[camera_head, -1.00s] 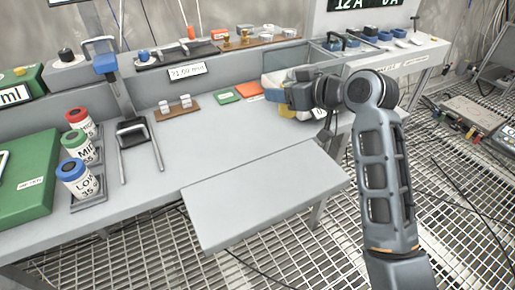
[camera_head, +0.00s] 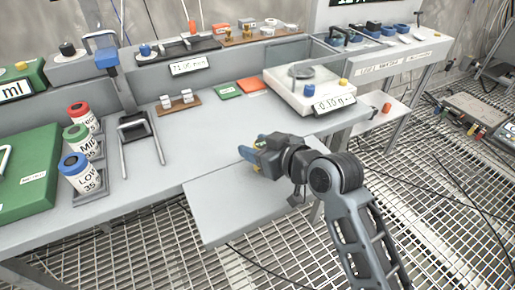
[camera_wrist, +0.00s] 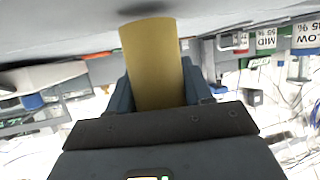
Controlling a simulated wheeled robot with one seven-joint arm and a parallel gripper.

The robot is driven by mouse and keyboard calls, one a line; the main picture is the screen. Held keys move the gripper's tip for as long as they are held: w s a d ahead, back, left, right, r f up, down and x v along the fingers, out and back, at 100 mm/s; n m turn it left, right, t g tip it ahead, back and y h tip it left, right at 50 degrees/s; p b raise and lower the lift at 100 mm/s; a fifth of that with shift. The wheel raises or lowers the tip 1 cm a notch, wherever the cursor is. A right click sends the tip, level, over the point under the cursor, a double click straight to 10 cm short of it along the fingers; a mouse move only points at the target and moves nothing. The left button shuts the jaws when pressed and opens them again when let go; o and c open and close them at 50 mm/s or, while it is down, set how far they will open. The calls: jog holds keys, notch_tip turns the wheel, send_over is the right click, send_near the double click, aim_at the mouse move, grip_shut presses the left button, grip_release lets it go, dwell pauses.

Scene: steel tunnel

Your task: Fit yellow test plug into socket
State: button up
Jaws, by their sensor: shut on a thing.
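The yellow test plug (camera_wrist: 152,65) is a plain matt cylinder, held between my gripper's blue-grey fingers in the wrist view. Its free end is close to a grey surface, with a dark shadow beside it; I cannot tell whether they touch. In the head view my gripper (camera_head: 250,153) is over the front of the grey bench, near the lower front shelf (camera_head: 235,205), and only a little yellow shows at its fingers. I cannot make out for sure which part is the socket.
A white instrument (camera_head: 285,88) with a blue knob, a yellow knob and a display stands at the bench's right. Red, green and blue-capped bottles (camera_head: 80,172) and a dark stand with two prongs (camera_head: 137,125) are at left. The middle bench is clear.

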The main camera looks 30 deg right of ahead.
jog(key=shift+f, duration=0.35)
jog(key=shift+f, duration=0.15)
jog(key=o, duration=1.1)
jog(key=shift+s+r, duration=0.1)
jog(key=shift+r, duration=0.1)
jog(key=v, duration=1.1)
jog(key=shift+s+d, duration=0.1)
jog(key=shift+s, duration=0.3)
